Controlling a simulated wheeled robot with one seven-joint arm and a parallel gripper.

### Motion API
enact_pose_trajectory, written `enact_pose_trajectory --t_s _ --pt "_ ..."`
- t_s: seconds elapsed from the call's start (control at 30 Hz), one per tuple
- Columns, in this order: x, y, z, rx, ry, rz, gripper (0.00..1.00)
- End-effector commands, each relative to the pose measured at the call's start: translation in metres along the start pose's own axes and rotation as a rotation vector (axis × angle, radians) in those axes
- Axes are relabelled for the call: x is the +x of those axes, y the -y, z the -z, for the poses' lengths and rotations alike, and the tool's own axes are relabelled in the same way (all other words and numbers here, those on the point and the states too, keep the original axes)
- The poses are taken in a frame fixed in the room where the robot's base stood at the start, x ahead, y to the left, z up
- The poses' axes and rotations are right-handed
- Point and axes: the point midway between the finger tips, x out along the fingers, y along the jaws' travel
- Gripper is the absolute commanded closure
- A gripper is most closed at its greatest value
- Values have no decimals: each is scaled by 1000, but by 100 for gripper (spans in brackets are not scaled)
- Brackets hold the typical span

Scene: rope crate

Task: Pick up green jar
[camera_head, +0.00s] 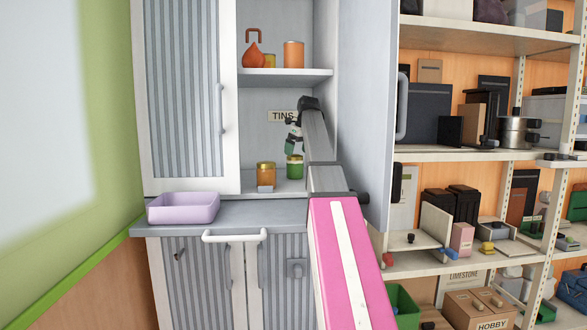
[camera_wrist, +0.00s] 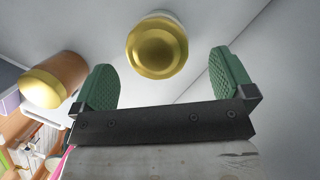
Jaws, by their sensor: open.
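The green jar (camera_head: 294,170) stands upright on the cupboard's lower shelf, at the right, with a gold lid. In the wrist view its gold lid (camera_wrist: 157,48) faces me, between and a little beyond my finger pads; the green body is hidden there. My gripper (camera_head: 293,136) is just above the jar, pointing down. In the wrist view my gripper (camera_wrist: 165,80) is open and empty, with green pads on both sides and a gap to the lid.
An amber jar (camera_head: 266,173) with a gold lid stands just left of the green jar; it also shows in the wrist view (camera_wrist: 55,80). The open cupboard door (camera_head: 367,110) is close on the right. A lilac tray (camera_head: 183,209) sits on the counter at the left.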

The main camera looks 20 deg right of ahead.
Motion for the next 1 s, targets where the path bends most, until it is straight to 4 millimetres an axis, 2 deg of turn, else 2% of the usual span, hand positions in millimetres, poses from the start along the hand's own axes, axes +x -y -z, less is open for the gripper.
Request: enact_pose_trajectory --t_s 0.17,0.4,0.67,0.7,0.87,0.9,1.0 --pt "14 -2 -2 -1 0 0 0" --pt "47 -3 -3 -1 0 0 0" --pt "52 -2 -4 -2 1 1 0" --pt "52 -2 -4 -2 1 1 6" --pt "52 -3 -4 -2 1 1 59" --pt "52 -3 -4 -2 1 1 63" --pt "51 -2 -4 -2 1 1 63"
